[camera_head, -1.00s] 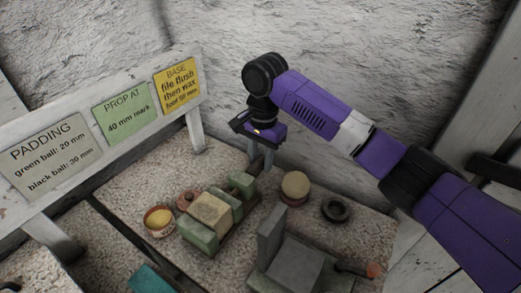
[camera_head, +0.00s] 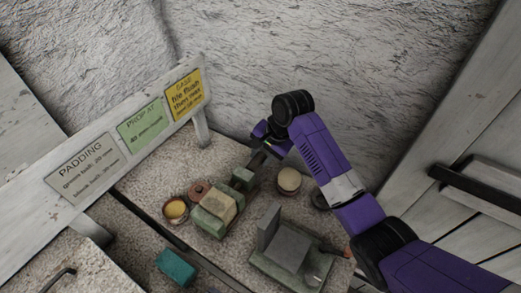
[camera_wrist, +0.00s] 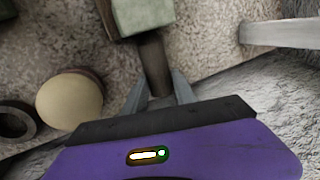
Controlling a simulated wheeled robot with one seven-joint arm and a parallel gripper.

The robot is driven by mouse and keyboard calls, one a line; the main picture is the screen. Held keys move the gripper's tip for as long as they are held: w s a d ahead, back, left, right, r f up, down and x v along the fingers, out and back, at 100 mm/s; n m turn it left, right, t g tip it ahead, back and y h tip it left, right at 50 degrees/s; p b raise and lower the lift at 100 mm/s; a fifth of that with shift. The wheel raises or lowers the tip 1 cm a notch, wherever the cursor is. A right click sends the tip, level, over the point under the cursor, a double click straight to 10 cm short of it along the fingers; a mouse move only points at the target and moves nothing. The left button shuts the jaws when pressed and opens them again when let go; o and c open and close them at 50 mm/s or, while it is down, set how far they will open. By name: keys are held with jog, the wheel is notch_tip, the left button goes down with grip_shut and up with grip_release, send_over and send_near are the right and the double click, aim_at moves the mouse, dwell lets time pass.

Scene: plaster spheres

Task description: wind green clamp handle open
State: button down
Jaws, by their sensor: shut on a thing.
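The green clamp (camera_head: 243,176) sits on the speckled bench, with pale green blocks and a beige block (camera_head: 217,204) in line to its lower left. In the wrist view its green end block (camera_wrist: 143,16) is at the top. A dark brown handle (camera_wrist: 154,62) sticks out from that block towards me. My gripper (camera_head: 258,158) is at this far end of the clamp. In the wrist view my gripper (camera_wrist: 158,92) has one grey finger on each side of the handle and is shut on it. The handle's near end is hidden by my gripper.
A cream ball (camera_head: 289,180) stands close right of the clamp, with a dark ring (camera_head: 320,199) beyond it. A grey angle block (camera_head: 287,245) stands in front. A yellow-filled bowl (camera_head: 175,210) is at left. A sign board (camera_head: 60,185) and rough wall stand behind.

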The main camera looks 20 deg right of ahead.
jog(key=shift+s+d+f+t+y, duration=0.1)
jog(key=shift+s+t+y, duration=0.05)
jog(key=shift+t+y, duration=0.4)
jog(key=shift+s+d+f+t+y, duration=0.15)
jog(key=shift+t+y, duration=0.2)
jog(key=shift+t, duration=0.4)
jog(key=shift+r, duration=0.1)
jog(key=c, duration=1)
grip_release()
jog(key=shift+a, duration=0.1)
jog(key=shift+r, duration=0.1)
jog(key=shift+v, duration=3.8)
jog(key=shift+s, duration=0.1)
jog(key=shift+c, duration=0.2)
